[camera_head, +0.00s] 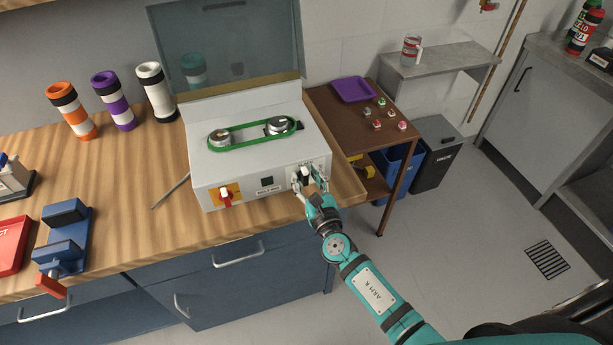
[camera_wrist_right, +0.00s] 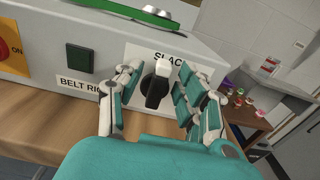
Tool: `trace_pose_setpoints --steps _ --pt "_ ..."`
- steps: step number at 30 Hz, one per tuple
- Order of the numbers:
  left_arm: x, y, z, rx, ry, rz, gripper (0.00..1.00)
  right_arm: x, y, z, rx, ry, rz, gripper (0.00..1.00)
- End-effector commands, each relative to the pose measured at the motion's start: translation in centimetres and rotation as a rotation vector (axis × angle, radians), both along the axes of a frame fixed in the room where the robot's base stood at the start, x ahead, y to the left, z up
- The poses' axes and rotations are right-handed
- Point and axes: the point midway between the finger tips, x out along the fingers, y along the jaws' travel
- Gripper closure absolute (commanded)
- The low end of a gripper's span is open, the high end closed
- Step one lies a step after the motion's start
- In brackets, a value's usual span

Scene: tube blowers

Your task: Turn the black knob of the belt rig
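The belt rig (camera_head: 260,166) is a grey-white box on the wooden workbench, with a green belt (camera_head: 253,133) around two pulleys on top. In the right wrist view, the black knob (camera_wrist_right: 156,88) sits on its front panel under a "SLACK" label (camera_wrist_right: 157,55), with a white part at its upper side. My right gripper (camera_head: 308,181) is at the right end of that panel. In the right wrist view its fingers (camera_wrist_right: 157,97) stand apart on either side of the knob, with gaps visible. My left gripper is not in view.
A red switch on a yellow plate (camera_head: 226,195) and a dark square (camera_head: 267,181) are on the same panel. A raised clear cover (camera_head: 230,45) stands behind the rig. Striped tubes (camera_head: 112,99) stand left. A blue fixture (camera_head: 65,237) is at far left. A brown side table (camera_head: 335,107) stands right.

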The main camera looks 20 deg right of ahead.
Motion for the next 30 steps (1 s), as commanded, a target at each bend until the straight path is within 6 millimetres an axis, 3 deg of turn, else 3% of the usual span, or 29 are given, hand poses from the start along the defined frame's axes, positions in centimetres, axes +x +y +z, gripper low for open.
trace_pose_setpoints --steps 8,17,30 --pt "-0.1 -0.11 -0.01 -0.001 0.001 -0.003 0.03 0.09 0.01 -0.04 0.0 0.001 0.0 0.63" --pt "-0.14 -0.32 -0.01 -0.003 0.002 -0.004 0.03 0.07 0.0 -0.03 0.0 0.001 0.0 1.0" --pt "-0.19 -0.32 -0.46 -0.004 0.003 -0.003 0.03 0.07 -0.13 -0.11 0.05 0.002 0.001 1.0"
